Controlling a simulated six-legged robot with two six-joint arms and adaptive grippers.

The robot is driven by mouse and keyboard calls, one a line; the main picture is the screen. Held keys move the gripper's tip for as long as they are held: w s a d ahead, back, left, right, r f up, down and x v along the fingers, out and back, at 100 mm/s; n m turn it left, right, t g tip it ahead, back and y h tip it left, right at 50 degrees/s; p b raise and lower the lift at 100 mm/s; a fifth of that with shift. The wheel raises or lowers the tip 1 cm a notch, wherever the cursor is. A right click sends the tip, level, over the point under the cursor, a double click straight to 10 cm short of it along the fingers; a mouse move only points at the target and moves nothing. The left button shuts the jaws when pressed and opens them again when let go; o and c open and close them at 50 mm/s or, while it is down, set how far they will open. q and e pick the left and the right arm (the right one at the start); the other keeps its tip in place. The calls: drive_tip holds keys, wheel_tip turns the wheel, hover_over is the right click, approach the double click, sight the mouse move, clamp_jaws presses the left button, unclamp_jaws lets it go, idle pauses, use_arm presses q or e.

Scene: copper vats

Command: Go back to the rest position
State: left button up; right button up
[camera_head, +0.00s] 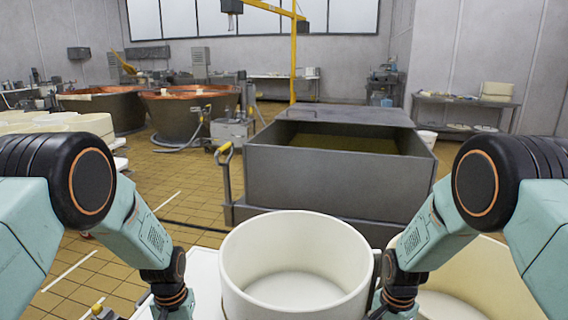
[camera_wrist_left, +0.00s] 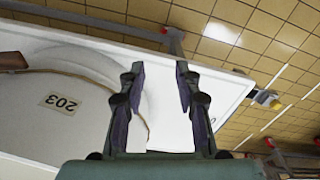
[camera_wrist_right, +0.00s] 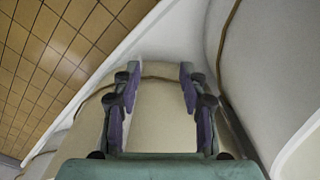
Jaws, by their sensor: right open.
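A large white round tub (camera_head: 295,265) stands upright and looks empty in the head view, between my two forearms. In the left wrist view, a white surface and a label reading 203 (camera_wrist_left: 62,104) show beside my left gripper (camera_wrist_left: 162,72). Its fingers are apart, with white surface behind the gap and nothing clearly gripped. My right gripper (camera_wrist_right: 158,72) is open and empty, above a cream surface and beside a pale curved wall (camera_wrist_right: 245,75). Both sets of fingertips are out of sight in the head view.
A cream tub (camera_head: 480,285) stands at the right, partly behind my right arm. A grey metal tank (camera_head: 340,180) is just ahead. Copper vats (camera_head: 180,115) stand at the back left, near a yellow post (camera_head: 294,60). Tiled floor (camera_head: 190,205) is open at the left.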

use_arm(q)
drive_tip(key=s+f, duration=0.4)
drive_tip(key=s, duration=0.5)
drive_tip(key=s+f, duration=0.5)
drive_tip(key=s, duration=0.3)
use_arm(e)
drive_tip(key=s+f+n, duration=0.3)
drive_tip(key=s+f, duration=0.1)
drive_tip(key=s, duration=0.5)
drive_tip(key=s+f+n, duration=0.2)
drive_tip(key=s+f, duration=0.3)
drive_tip(key=s, duration=0.3)
use_arm(q)
drive_tip(key=s+r, duration=0.3)
drive_tip(key=s, duration=1.5)
use_arm(e)
drive_tip(key=s+r+n, duration=0.3)
drive_tip(key=s+n, duration=0.3)
drive_tip(key=s, duration=1.2)
use_arm(q)
wheel_tip(320, 180, down, 10)
drive_tip(key=b, duration=1)
use_arm(e)
wheel_tip(320, 180, down, 10)
drive_tip(key=shift+a, duration=0.15)
use_arm(q)
drive_tip(key=shift+s+d+f, duration=0.1)
drive_tip(key=shift+d, duration=0.05)
use_arm(e)
drive_tip(key=shift+r, duration=0.1)
